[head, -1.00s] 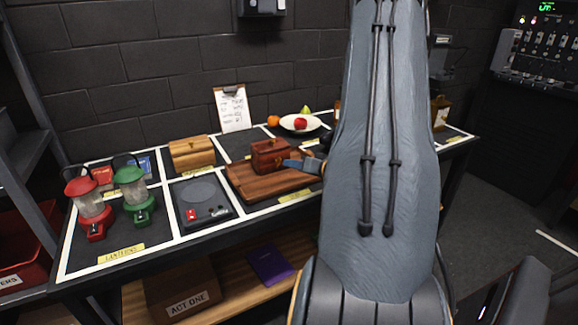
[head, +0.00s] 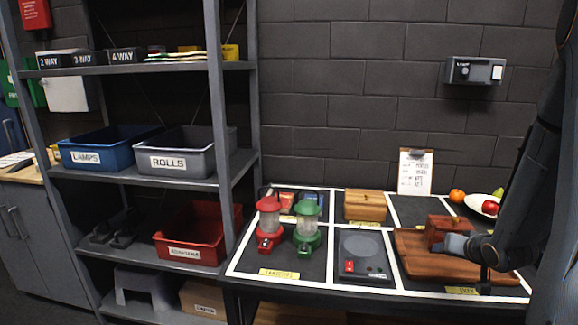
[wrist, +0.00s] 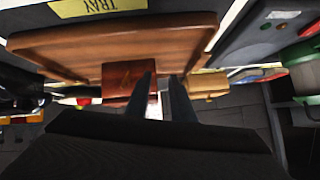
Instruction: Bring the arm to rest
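My gripper (head: 458,244) is at the right of the table, low over the brown wooden tray (head: 416,264), close to the small dark red wooden box (head: 438,226) that stands on the tray. In the wrist view its two fingers (wrist: 163,82) are apart with nothing between them, so it is open. The red box (wrist: 124,78) shows beside and beyond one finger there; I cannot tell if they touch. My arm comes in from the right edge of the head view.
Red (head: 269,222) and green lanterns (head: 307,228), a black button panel (head: 364,254) and a light wooden box (head: 365,205) stand on the table. A fruit plate (head: 481,205) is behind my arm. A shelf unit with bins (head: 187,153) stands at left.

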